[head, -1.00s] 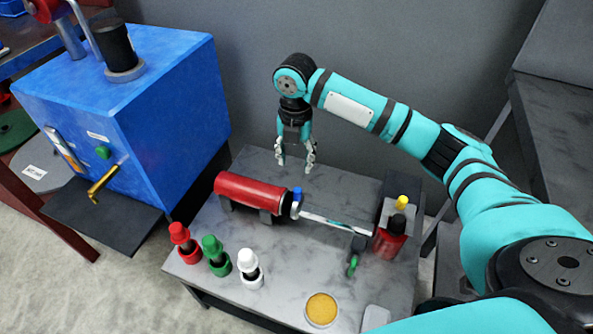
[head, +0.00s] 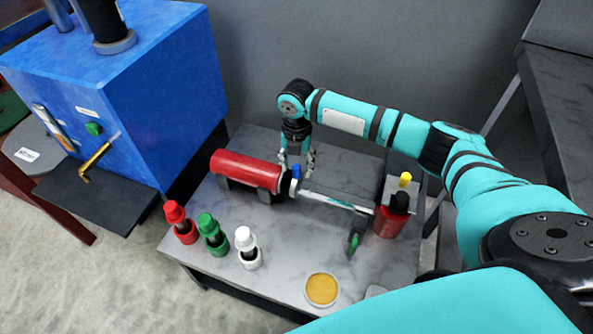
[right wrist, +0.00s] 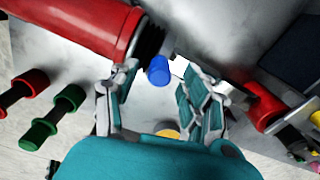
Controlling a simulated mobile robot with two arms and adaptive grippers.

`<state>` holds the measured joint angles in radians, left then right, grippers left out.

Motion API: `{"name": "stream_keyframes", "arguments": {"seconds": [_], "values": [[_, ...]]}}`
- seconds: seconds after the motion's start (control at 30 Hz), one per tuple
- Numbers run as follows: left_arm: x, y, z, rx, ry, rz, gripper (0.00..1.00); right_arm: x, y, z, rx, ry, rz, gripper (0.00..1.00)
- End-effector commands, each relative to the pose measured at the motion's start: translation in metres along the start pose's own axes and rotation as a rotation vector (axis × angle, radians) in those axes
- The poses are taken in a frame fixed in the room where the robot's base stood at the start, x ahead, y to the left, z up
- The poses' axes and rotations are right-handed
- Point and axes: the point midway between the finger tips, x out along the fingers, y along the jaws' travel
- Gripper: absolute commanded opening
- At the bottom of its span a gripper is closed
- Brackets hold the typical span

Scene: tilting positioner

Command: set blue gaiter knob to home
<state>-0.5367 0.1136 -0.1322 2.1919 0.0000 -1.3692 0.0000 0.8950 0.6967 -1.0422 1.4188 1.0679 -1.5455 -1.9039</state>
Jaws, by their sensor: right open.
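The blue gaiter knob (head: 296,171) is a small blue cylinder at the right end of the red cylinder (head: 246,170), by a black ribbed collar. In the right wrist view the blue knob (right wrist: 158,70) stands between my open fingers, with the collar (right wrist: 148,42) just above it. My right gripper (head: 297,164) is open and empty, pointing down over the knob with a finger on either side. In the wrist view, clear space shows between the right gripper's fingers (right wrist: 160,88) and the knob. Whether the tips are level with it I cannot tell. My left gripper is out of view.
Red (head: 177,222), green (head: 212,234) and white (head: 247,248) posts and a yellow disc (head: 321,289) stand along the table's front. A blue cabinet (head: 150,110) is left.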

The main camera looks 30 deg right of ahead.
Motion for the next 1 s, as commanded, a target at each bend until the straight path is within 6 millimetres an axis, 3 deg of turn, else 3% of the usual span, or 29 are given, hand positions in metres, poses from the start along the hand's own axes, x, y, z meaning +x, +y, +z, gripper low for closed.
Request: {"name": "stream_keyframes", "arguments": {"seconds": [0.2,0.5,0.87,1.0], "values": [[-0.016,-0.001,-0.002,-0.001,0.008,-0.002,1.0,0.019,0.0,0.0,0.0,0.0,0.0,0.48],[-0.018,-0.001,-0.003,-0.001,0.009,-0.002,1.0,0.02,0.0,0.0,0.0,0.0,0.001,0.48],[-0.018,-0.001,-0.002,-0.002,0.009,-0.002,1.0,0.02,0.0,0.0,0.0,0.0,0.001,0.01],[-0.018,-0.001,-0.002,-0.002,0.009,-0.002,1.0,0.02,0.0,0.0,0.0,-0.001,0.001,0.0]]}}
